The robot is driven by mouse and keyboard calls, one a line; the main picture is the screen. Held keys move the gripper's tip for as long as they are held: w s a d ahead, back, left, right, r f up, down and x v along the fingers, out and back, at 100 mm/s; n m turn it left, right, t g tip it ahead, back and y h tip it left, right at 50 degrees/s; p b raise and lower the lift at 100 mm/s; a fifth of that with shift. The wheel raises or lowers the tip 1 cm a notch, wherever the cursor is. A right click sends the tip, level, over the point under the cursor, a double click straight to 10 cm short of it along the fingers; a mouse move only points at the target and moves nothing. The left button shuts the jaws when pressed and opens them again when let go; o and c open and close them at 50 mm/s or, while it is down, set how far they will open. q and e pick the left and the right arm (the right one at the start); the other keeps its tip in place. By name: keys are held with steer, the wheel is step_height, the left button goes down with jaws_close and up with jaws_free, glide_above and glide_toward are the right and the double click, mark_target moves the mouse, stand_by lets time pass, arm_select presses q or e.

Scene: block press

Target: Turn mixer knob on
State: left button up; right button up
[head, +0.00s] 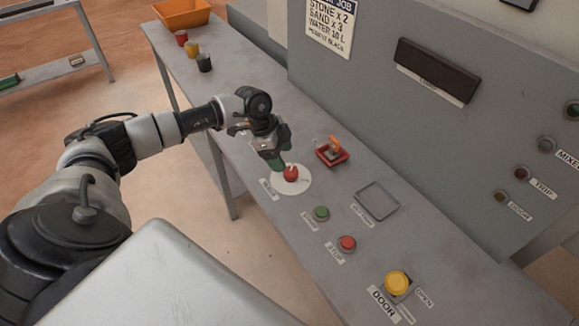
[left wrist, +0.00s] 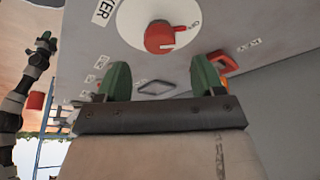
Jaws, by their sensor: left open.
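The mixer knob (head: 290,174) is red and sits on a white round dial (head: 302,187) on the grey desk. It also shows in the left wrist view (left wrist: 160,38), top centre, with lettering at the dial's right edge too small to read surely. My left gripper (head: 279,161) is open, with its green fingertips over the knob's far-left side in the head view. In the left wrist view its fingers (left wrist: 162,78) stand apart, with nothing between them; the knob lies beyond the tips. The mixer lamp (head: 546,145) on the panel looks dark.
Right of the dial is a red-orange switch (head: 333,152). Small cups and an orange tray (head: 182,13) stand at the far end.

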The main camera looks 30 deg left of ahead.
mark_target(291, 170)
arm_select(q)
steer(key=x, duration=0.5)
steer(key=shift+d+f+p, duration=0.2)
steer(key=shift+f+p, duration=0.1)
steer(key=shift+f, duration=0.05)
steer(key=c, duration=0.9)
steer(key=shift+w, duration=0.1)
